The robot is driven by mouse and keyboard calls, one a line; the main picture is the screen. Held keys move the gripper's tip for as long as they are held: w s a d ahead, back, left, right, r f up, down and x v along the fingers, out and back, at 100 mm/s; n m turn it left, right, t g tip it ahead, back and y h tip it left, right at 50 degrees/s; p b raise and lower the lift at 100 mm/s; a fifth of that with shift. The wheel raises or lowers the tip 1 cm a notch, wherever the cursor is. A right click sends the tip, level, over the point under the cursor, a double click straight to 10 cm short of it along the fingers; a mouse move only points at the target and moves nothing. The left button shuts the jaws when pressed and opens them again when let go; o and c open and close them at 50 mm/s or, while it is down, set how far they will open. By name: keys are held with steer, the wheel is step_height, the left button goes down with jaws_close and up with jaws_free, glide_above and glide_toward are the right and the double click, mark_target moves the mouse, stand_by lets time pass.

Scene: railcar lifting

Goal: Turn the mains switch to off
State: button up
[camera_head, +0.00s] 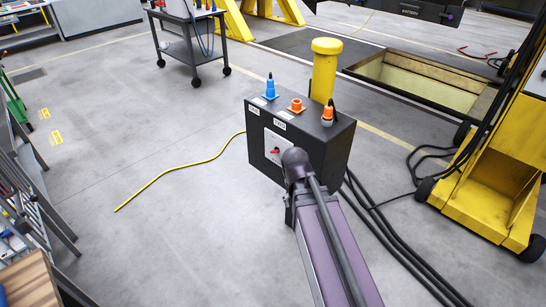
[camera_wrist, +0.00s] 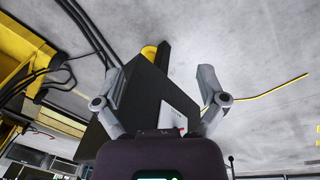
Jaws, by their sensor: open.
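The mains switch is a red handle (camera_head: 275,151) on a pale plate (camera_head: 277,143), on the front of a black cabinet (camera_head: 262,118). The handle looks roughly crosswise, but its exact setting is too small to tell. In the wrist view, the plate (camera_wrist: 175,116) and a bit of the red handle (camera_wrist: 183,131) show low between the fingers, partly hidden by the gripper's body. My gripper (camera_wrist: 160,76) is open and empty, its fingers spread on either side of the cabinet's face. In the head view my arm reaches the cabinet's front and hides the gripper and the plate's lower right.
Blue and orange plugs (camera_head: 270,88) stand on the cabinet, with a yellow post (camera_head: 325,70) behind. Black cables (camera_head: 385,230) run along the right floor by a yellow machine (camera_head: 485,185). A yellow cable (camera_head: 175,167) lies left on clear floor. A cart (camera_head: 190,50) stands behind.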

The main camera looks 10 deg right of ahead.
steer(key=w+d+f+m+t+h+b, duration=0.1)
steer(key=w+f+h+b, duration=0.3)
steer(key=w+f+b, duration=0.4)
steer(key=m+t+h+b, duration=0.3)
steer(key=t+h+b, duration=0.6)
steer(key=b, duration=1.5)
glide_toward(272, 153)
steer(key=v, duration=0.2)
steer(key=shift+s+a, duration=0.25)
steer(key=x, duration=1.4)
